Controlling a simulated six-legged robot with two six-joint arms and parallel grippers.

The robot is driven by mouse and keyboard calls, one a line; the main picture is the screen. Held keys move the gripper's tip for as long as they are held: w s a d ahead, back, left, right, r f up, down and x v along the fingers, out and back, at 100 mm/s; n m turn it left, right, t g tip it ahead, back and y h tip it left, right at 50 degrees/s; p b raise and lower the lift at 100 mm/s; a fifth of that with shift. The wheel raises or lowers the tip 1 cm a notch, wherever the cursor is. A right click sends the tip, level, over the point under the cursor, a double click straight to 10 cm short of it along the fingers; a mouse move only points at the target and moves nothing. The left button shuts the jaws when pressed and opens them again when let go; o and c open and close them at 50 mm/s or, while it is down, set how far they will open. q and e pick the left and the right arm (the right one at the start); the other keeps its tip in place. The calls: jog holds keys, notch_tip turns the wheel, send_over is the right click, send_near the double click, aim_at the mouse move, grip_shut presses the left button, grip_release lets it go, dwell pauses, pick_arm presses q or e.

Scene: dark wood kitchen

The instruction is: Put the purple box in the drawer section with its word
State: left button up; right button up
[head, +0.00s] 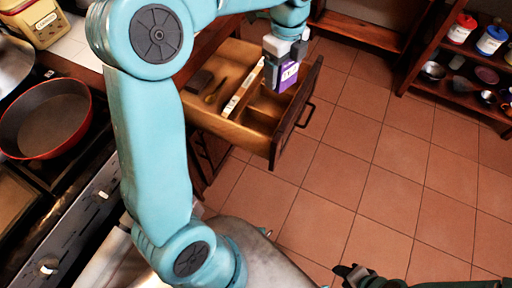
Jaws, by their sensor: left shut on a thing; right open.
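The purple box (288,76) has a small white label and is held by my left gripper (284,58), which is shut on it. They are over the right part of an open wooden drawer (232,118), near its front panel; whether the box touches the drawer cannot be told. The drawer has wooden dividers, and a white strip with unreadable print (243,88) lies along one. A dark block (201,82) and a spoon-like utensil (216,91) lie in its left section. My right gripper (352,277) is open and empty at the bottom edge, low over the floor.
A red pan (45,118) sits on the stove at left. A yellow container (34,22) stands on the counter behind. A dark shelf (462,75) with jars and bowls stands at right. The tiled floor (370,165) between drawer and shelf is clear.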

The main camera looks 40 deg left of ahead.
pick_arm(q)
jog(key=s+a+f+m+b, duration=0.3)
jog(key=a+f+m+b, duration=0.25)
jog(key=m, duration=0.25)
jog(key=m+b, duration=0.2)
jog(key=b, duration=0.5)
send_near(257, 128)
jog(key=f, duration=0.1)
jog(key=s+d+f, duration=0.1)
jog(key=f, duration=0.1)
jog(key=s+d+f, duration=0.1)
jog(key=f, duration=0.1)
jog(key=shift+f, duration=0.15)
pick_arm(e)
notch_tip(257, 128, down, 15)
jog(key=shift+w, duration=0.2)
pick_arm(q)
jog(key=shift+f, duration=0.1)
jog(key=o, duration=0.7)
jog(key=shift+f, duration=0.1)
jog(key=o, duration=0.4)
notch_tip(257, 128, up, 12)
jog(key=p, duration=0.3)
jog(key=shift+r, duration=0.2)
pick_arm(e)
notch_tip(257, 128, up, 4)
jog(key=shift+f, duration=0.15)
